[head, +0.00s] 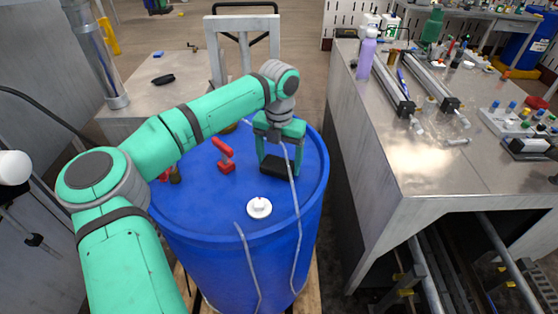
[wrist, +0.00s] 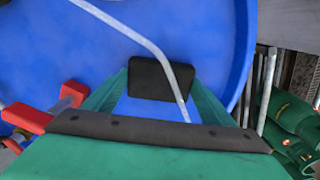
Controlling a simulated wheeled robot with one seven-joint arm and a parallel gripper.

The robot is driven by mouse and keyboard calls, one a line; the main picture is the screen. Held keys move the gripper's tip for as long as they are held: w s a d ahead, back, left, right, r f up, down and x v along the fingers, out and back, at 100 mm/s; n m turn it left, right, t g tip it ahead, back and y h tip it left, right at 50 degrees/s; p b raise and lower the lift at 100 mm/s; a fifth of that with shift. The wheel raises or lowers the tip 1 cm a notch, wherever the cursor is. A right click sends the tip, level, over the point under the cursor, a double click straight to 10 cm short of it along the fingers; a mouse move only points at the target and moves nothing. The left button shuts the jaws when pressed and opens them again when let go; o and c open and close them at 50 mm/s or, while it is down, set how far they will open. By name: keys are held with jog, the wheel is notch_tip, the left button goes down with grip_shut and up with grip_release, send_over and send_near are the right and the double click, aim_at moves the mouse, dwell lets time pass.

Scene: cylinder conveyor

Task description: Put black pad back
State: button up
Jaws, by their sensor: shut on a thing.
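The black pad (head: 274,168) is a dark block between the two green fingertips of my gripper (head: 280,160), over the top of the blue drum (head: 208,212). In the wrist view the pad (wrist: 148,78) spans the gap between the fingertips, and my gripper (wrist: 162,84) is shut on it. The blue drum top (wrist: 60,50) lies behind it. I cannot tell whether the pad touches the drum top.
A red-handled tool (head: 224,160) and a white cap (head: 259,208) are on the drum top. A thin grey strand (head: 296,220) passes in front of the gripper. A steel bench (head: 405,170) with bottles and rods stands right. A grey table (head: 145,98) at back left holds a dark object (head: 163,79).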

aim_at(279, 164)
jog(key=shift+f, duration=0.1)
jog(key=o, duration=1)
jog(key=shift+w+a, duration=0.1)
notch_tip(279, 164, up, 12)
jog(key=shift+r, duration=0.1)
